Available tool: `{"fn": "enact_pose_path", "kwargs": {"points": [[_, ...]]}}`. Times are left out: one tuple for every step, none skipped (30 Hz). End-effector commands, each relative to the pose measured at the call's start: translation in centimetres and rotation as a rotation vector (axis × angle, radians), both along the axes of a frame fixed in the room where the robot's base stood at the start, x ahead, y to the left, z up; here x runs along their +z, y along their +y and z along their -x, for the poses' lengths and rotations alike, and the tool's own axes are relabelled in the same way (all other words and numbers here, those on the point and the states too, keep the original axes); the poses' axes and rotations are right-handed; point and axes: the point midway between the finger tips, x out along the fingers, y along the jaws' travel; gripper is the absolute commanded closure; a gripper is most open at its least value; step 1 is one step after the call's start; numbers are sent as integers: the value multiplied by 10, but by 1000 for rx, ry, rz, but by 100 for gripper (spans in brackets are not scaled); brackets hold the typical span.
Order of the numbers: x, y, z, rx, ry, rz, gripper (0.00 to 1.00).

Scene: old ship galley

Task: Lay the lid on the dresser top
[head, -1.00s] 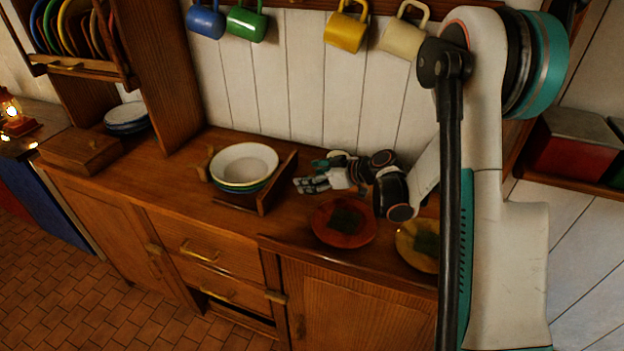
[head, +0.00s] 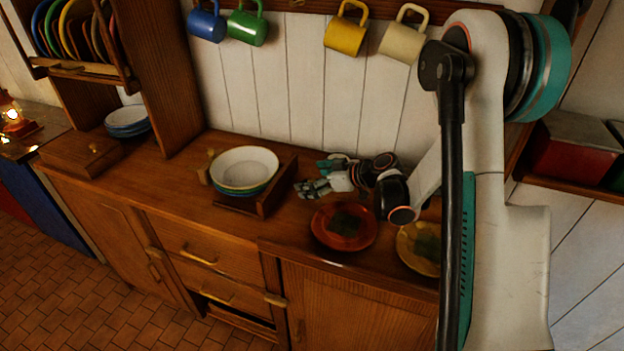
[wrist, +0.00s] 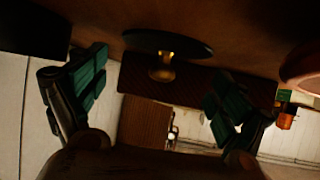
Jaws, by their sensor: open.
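A dark round disc (wrist: 190,40) with a brass knob (wrist: 162,68), apparently the lid, shows in the wrist view, which looks upside down. It is against or close to the brown dresser surface, ahead of my fingers. I cannot pick it out surely in the head view. My gripper (head: 314,177) is open low over the dresser top (head: 175,185), right of the bowls, pointing left. In the wrist view its two fingers (wrist: 158,80) stand wide apart, the disc beyond the gap between them. No contact shows.
Stacked bowls (head: 245,165) sit in a wooden rack (head: 276,188) left of my gripper. A red plate (head: 343,227) and a yellow plate (head: 418,248) lie in front. A wooden box (head: 85,157) stands at the left. Mugs hang above. The dresser top between box and rack is clear.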

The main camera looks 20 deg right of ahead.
Motion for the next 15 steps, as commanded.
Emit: {"fn": "enact_pose_path", "kwargs": {"points": [[5, -6, 5, -4, 0, 0, 9], [8, -9, 8, -4, 0, 0, 9], [12, -13, 13, -4, 0, 0, 9], [15, -17, 17, -5, 0, -1, 9], [18, -21, 21, -5, 0, -1, 9], [23, -26, 27, -5, 0, -1, 9], [26, -30, 31, -6, -1, -1, 9], [29, -34, 35, -6, -1, -1, 9], [33, -39, 41, -4, 1, -1, 9], [36, -43, 44, -5, 0, -1, 9], [38, -46, 48, -6, 0, 0, 9], [41, -50, 53, -4, 0, 0, 9], [44, -53, 56, -4, 0, 0, 9], [46, -56, 59, -4, 0, 0, 9], [48, -59, 63, -4, 0, 0, 9]]}}
